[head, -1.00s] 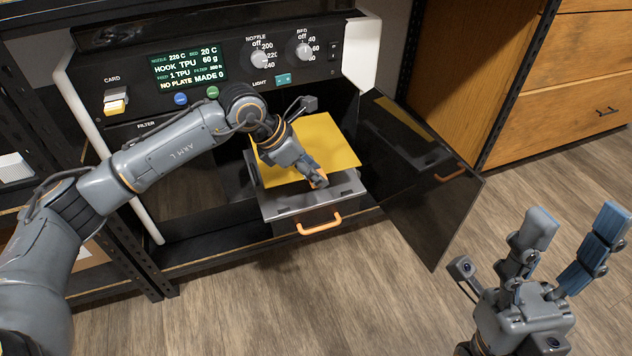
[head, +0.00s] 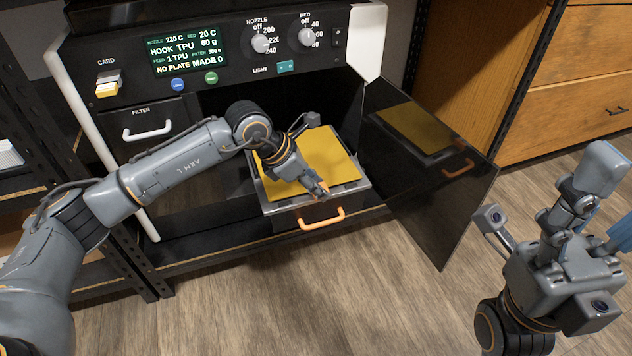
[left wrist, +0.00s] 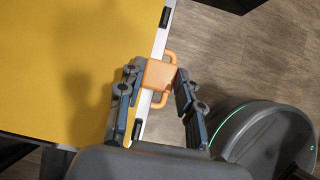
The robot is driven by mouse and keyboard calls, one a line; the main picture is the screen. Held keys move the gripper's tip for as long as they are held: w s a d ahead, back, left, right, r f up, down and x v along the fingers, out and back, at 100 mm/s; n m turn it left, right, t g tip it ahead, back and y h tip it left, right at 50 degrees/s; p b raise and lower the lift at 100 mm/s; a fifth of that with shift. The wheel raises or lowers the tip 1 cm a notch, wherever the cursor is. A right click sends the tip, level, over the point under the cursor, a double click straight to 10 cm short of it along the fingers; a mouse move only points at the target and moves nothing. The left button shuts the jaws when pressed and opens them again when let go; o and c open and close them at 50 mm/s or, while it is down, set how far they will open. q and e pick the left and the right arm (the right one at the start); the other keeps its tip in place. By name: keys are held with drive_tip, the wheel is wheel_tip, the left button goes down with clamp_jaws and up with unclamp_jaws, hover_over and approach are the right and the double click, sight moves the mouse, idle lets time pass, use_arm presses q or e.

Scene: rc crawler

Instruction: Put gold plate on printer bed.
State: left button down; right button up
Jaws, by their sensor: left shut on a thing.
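The gold plate (head: 325,154) lies flat over the printer bed (head: 349,187), which is pulled out of the printer on a drawer. The plate also fills the left of the left wrist view (left wrist: 60,60). My left gripper (head: 319,190) is shut on the plate's orange tab (left wrist: 158,75) at the front edge. The bed's pale edge with black corner pieces shows beside the plate in the left wrist view. I cannot tell whether the plate fully touches the bed. My right gripper (head: 610,200) is open and empty at the right, its second finger partly cut off.
The drawer's orange handle (head: 322,219) is just below the tab. The printer's dark door (head: 425,170) stands open to the right. The printer display (head: 186,56) reads NO PLATE. Wooden drawers (head: 580,85) stand at the far right; the floor in front is clear.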

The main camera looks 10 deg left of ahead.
use_arm(q)
drive_tip(key=shift+f+b, duration=0.3)
drive_tip(key=shift+f, duration=0.15)
idle(0.4)
drive_tip(key=c, duration=0.8)
unclamp_jaws()
drive_tip(key=v, duration=1.2)
